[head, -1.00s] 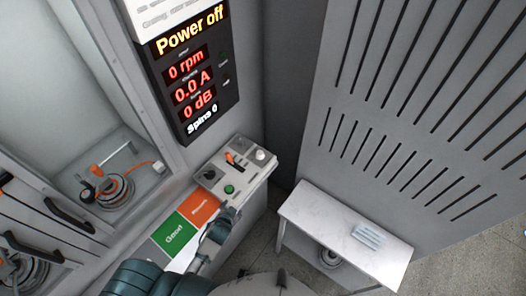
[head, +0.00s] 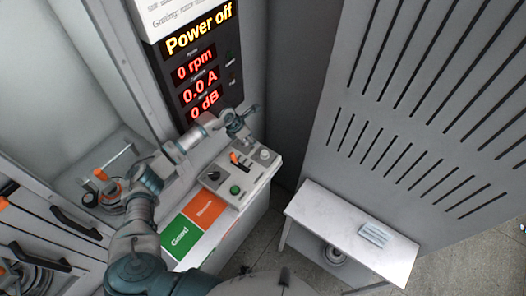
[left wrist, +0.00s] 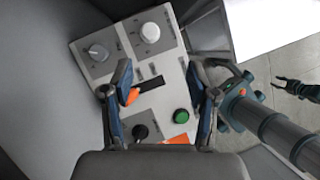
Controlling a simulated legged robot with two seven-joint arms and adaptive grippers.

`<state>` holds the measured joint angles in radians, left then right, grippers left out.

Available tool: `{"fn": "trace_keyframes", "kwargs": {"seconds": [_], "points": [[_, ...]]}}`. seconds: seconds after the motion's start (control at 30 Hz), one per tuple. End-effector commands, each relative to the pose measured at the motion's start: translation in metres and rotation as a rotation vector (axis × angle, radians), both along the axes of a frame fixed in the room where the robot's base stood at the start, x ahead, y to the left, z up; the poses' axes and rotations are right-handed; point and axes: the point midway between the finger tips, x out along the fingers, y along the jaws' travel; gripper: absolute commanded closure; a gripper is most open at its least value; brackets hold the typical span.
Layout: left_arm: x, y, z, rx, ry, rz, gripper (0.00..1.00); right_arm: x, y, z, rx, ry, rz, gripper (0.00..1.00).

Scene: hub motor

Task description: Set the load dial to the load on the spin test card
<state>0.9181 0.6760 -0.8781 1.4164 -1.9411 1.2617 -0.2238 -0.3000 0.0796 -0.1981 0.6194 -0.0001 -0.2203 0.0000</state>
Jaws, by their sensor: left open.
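The control panel (head: 246,190) carries a white dial (left wrist: 150,33), a grey dial (left wrist: 97,53), an orange lever (left wrist: 131,96) in a black slot, a green button (left wrist: 181,116) and a black knob (left wrist: 140,131). Their labels are too small to read, so I cannot tell which is the load dial. My left gripper (head: 242,124) is open and empty, above the panel's far side; its fingers (left wrist: 158,80) straddle the slot in the left wrist view. A white printed sheet (head: 180,14) is cut off at the top. My right gripper (left wrist: 290,88) is small at the right edge.
The display (head: 200,75) reads Power off, 0 rpm, 0.0 A and 0 dB. Green (head: 180,237) and orange (head: 208,209) pads lie before the panel. A motor in a bay (head: 112,196) is at left. A white table (head: 330,215) stands at right.

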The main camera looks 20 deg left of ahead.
Motion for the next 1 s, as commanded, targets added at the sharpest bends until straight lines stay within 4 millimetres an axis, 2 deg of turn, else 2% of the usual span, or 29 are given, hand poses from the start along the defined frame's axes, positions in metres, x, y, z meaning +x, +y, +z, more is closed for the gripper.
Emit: {"fn": "trace_keyframes", "kwargs": {"seconds": [0.03, 0.1, 0.17, 0.27, 0.47, 0.5, 0.57, 0.63, 1.0], "points": [[0.002, 0.01, 0.004, 0.052, 0.002, 0.003, 0.41, 0.002, 0.011, 0.0, 0.013, -0.002, -0.001, 0.6], [0.005, 0.018, 0.004, 0.095, 0.01, 0.008, 0.41, 0.001, 0.02, -0.002, 0.024, -0.002, 0.001, 0.6], [0.006, 0.019, -0.002, 0.107, 0.013, 0.01, 0.41, -0.002, 0.021, -0.006, 0.025, 0.001, 0.003, 0.6], [0.009, 0.013, -0.017, 0.106, 0.016, 0.007, 0.41, -0.005, 0.012, -0.018, 0.015, 0.005, 0.005, 0.6], [0.02, 0.002, -0.062, 0.1, 0.016, 0.007, 0.41, -0.005, -0.011, -0.053, -0.012, 0.008, 0.003, 0.6], [0.022, 0.001, -0.066, 0.1, 0.014, 0.007, 0.41, -0.001, -0.008, -0.056, -0.011, 0.011, 0.0, 0.6], [0.024, -0.002, -0.075, 0.099, 0.014, 0.006, 0.41, 0.021, 0.004, -0.056, 0.002, -0.01, -0.003, 0.6], [0.028, -0.005, -0.086, 0.097, 0.015, 0.006, 0.41, 0.036, 0.009, -0.057, 0.005, -0.015, -0.006, 0.6], [0.038, -0.016, -0.115, 0.098, 0.013, 0.007, 0.41, 0.107, 0.023, -0.025, 0.012, -0.047, -0.015, 0.6]]}}
